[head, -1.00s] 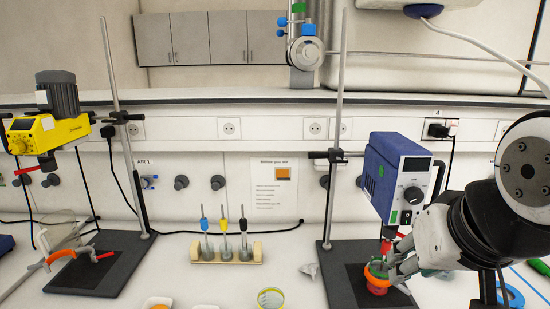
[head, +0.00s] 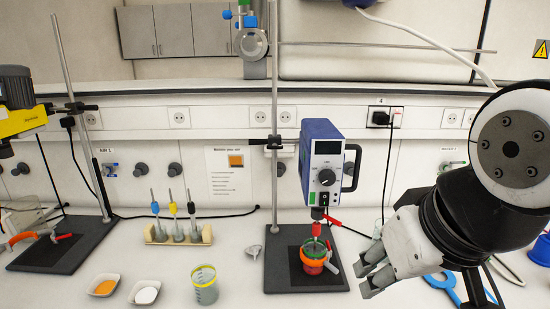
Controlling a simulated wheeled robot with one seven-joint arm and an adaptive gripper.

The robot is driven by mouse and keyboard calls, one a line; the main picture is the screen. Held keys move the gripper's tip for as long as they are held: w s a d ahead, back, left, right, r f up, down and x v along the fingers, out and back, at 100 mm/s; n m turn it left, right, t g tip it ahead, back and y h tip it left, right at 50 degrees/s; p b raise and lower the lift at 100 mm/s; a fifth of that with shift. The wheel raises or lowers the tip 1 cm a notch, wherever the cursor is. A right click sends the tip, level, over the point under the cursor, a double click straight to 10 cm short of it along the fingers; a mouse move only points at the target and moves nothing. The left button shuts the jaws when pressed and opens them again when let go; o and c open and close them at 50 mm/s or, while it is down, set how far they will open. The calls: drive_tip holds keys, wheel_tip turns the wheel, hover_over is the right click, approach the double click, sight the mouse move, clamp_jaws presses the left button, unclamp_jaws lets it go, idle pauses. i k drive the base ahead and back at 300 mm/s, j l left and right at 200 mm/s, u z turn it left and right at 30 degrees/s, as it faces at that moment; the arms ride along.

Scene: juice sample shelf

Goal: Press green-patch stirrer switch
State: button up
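The blue overhead stirrer (head: 320,150) hangs on a stand right of centre in the head view, with a dark display and a black knob (head: 327,177) on its front. A small green patch (head: 312,198) shows low on that front, below and left of the knob. A shaft with a red part (head: 317,229) runs down from it into an orange-and-green-rimmed vessel (head: 313,262) on the black base. My gripper (head: 363,279) is to the right of the vessel and lower than the green patch, apart from both. Its fingers appear apart and empty.
A yellow stirrer (head: 22,120) stands at the far left. Two small dishes and a yellow-rimmed beaker (head: 204,285) stand in front. A blue tool (head: 442,286) lies near my arm.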

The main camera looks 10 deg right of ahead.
sight(324, 197)
drive_tip(key=k+l+u, duration=0.15)
drive_tip(key=l, duration=0.3)
drive_tip(key=l+u, duration=0.15)
drive_tip(key=l, duration=0.3)
drive_tip(key=k+l+u, duration=0.1)
drive_tip(key=l, duration=0.3)
drive_tip(key=k+l+u, duration=0.15)
drive_tip(key=l, duration=0.25)
drive_tip(key=k+l+u, duration=0.15)
drive_tip(key=k+l, duration=0.15)
drive_tip(key=i+u, duration=0.2)
drive_tip(key=i, duration=0.15)
